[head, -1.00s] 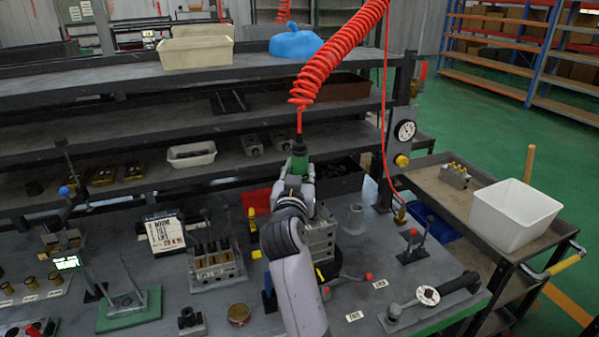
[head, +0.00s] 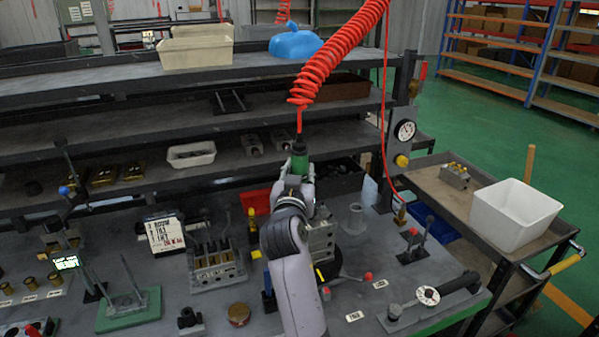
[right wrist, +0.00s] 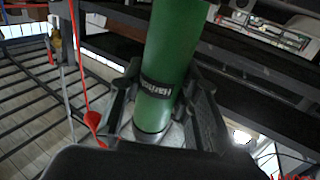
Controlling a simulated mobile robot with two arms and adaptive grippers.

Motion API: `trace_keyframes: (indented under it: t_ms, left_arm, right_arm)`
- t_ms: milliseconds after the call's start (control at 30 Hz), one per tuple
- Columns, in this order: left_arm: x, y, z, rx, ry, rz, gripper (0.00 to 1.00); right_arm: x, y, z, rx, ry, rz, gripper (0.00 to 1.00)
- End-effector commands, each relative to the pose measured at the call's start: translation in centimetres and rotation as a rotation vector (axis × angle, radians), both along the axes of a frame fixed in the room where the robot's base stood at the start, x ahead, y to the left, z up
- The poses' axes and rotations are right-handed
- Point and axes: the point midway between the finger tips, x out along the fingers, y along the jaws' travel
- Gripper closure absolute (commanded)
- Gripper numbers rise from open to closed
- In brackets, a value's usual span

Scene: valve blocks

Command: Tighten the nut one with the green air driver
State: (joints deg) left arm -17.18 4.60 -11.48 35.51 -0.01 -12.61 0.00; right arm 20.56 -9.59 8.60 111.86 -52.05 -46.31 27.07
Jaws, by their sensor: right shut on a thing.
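The green air driver (head: 299,163) hangs upright on a red coiled hose (head: 335,55) over the bench. My right gripper (head: 300,186) is shut around the driver's body. In the right wrist view the green barrel (right wrist: 172,60) stands between the fingers (right wrist: 165,105) of my right gripper. Below the gripper is a grey metal valve block (head: 320,238), partly covered by my right arm. The nuts and the driver's lower tip are hidden behind the hand, so I cannot tell whether they touch. My left gripper is not in view.
A red-handled lever (head: 366,276) and a black-handled wrench (head: 440,292) lie right of the block. A small block rack (head: 215,262) and a sign (head: 164,234) stand left. A white bin (head: 514,214) sits on the side cart. Shelves rise behind.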

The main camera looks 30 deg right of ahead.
Motion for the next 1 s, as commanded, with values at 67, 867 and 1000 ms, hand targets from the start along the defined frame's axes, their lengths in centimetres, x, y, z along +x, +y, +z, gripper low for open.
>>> trace_keyframes:
  t_ms: [67,867,1000]
  left_arm:
    - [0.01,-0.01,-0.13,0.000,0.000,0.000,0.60]
    - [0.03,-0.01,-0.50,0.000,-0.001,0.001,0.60]
    - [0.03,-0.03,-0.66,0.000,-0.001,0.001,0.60]
  right_arm:
    - [-0.01,0.02,0.20,-0.003,-0.007,0.001,1.00]
    - [-0.02,0.01,-0.24,-0.002,-0.004,0.000,1.00]
    - [-0.01,0.00,-0.46,-0.001,-0.003,0.000,1.00]
